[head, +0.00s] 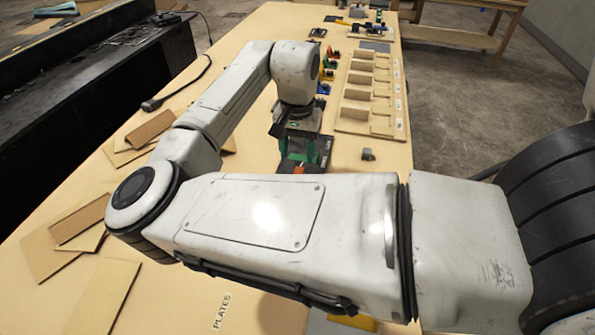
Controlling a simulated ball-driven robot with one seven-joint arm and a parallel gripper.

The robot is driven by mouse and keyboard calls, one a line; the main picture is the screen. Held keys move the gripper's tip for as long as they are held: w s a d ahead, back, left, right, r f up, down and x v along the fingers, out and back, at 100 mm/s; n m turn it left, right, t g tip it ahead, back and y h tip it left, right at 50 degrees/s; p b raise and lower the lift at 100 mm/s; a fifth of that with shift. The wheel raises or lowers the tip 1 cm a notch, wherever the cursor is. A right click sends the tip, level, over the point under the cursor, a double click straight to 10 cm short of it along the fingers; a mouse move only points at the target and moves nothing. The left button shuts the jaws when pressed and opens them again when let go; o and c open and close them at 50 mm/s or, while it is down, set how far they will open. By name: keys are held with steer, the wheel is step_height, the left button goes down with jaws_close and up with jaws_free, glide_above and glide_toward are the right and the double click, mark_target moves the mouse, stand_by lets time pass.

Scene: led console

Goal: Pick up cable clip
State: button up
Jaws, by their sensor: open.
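My gripper (300,132) points down over the middle of the long wooden table, below the white wrist. Its fingertips are hard to make out against the green and black things there. A small grey piece (368,154) lies on bare table to the right of my gripper, apart from it. It may be the cable clip, but it is too small to be sure. A green item (297,150) and an orange-red item (299,169) show under or beside my gripper, partly hidden by my forearm. I cannot tell whether they touch the fingers.
A wooden slotted rack (346,122) with labelled bays stands right of my gripper. Small coloured parts line its left side. Loose boards (82,219) lie at the left, and a black cable with a plug (152,104) lies near the left edge. My arm hides much of the table.

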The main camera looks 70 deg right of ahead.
mark_target(299, 171)
steer(key=shift+s+a+f+p, duration=0.15)
steer(key=shift+f+p, duration=0.2)
steer(key=shift+f, duration=1)
steer(key=shift+s+a+f+p, duration=0.15)
steer(key=shift+f+p, duration=0.2)
steer(key=shift+f, duration=0.95)
steer(key=shift+d, duration=0.1)
jaws_close()
